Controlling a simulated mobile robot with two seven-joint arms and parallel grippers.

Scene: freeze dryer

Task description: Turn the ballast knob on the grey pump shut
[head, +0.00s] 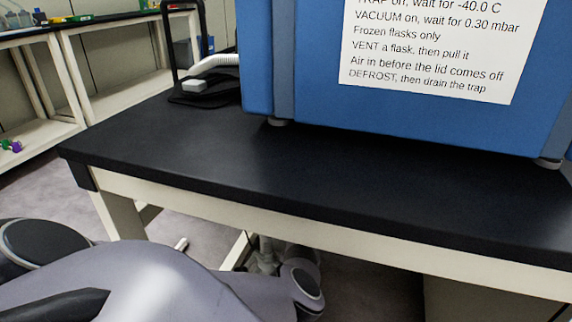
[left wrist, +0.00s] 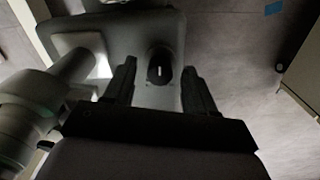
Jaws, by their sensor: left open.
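In the left wrist view the grey pump (left wrist: 128,38) lies in shadow in the upper middle. Its dark round ballast knob (left wrist: 160,62) has a short white mark that looks upright in the picture. My left gripper (left wrist: 159,68) is open, with one dark finger on each side of the knob in the picture. I see no contact, and cannot tell how far the fingertips are from the knob. In the head view the bench hides the pump's place, and my left arm reaches under it. My right gripper is in neither view.
The black bench top (head: 170,150) is above my left arm, with its pale front rail and legs close by. The blue freeze dryer (head: 310,60) stands on it with a printed sign (head: 435,45). A pale cylindrical part (left wrist: 50,90) is left of the knob. Open floor (left wrist: 235,60) is to the right.

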